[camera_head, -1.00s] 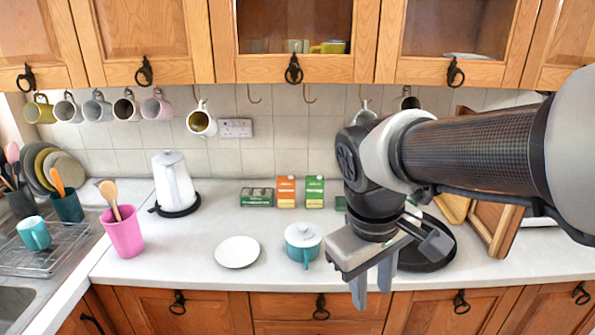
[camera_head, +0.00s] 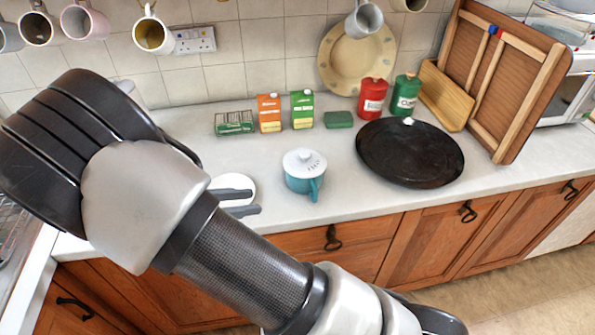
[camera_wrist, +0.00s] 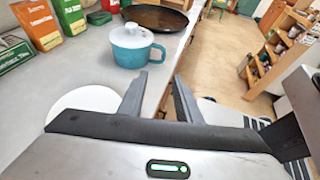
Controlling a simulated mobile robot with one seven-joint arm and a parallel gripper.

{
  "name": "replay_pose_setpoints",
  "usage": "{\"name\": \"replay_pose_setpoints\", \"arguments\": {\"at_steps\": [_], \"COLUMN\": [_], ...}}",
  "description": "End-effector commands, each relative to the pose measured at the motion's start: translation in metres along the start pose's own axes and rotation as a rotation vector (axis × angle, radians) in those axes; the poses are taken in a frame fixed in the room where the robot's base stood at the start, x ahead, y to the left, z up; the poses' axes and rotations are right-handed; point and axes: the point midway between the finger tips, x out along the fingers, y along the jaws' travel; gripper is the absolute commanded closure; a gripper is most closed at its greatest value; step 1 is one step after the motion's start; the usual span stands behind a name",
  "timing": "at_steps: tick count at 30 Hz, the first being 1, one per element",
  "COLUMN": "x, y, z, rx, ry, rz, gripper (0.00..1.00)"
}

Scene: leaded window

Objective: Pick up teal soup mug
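The teal soup mug (camera_head: 302,180) stands upright on the counter near its front edge, with a white lid on top and its handle toward the front edge. In the wrist view the mug (camera_wrist: 130,52) is ahead of the fingers, with its handle on the right side. My gripper (camera_head: 238,203) is left of the mug in the head view, over a white plate (camera_head: 222,181), and does not touch the mug. In the wrist view its two fingers (camera_wrist: 159,98) are apart with nothing between them. My arm hides part of the plate.
Green and orange cartons (camera_head: 270,113) stand behind the mug. A black round pan (camera_head: 410,158) lies to its right, with red (camera_head: 372,98) and green (camera_head: 405,96) canisters behind it. Wooden boards (camera_head: 515,75) lean at right. The counter between mug and pan is clear.

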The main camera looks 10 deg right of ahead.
Motion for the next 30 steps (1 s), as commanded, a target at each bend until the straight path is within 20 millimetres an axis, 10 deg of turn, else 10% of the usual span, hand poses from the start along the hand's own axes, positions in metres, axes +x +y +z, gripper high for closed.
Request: {"name": "replay_pose_setpoints", "arguments": {"at_steps": [12, 30], "x": [0.088, 0.157], "y": [-0.002, -0.008], "z": [0.002, 0.003], "rx": [0.002, 0.002], "ry": [-0.001, 0.001], "rz": [-0.007, -0.006], "gripper": [0.69, 0.69]}}
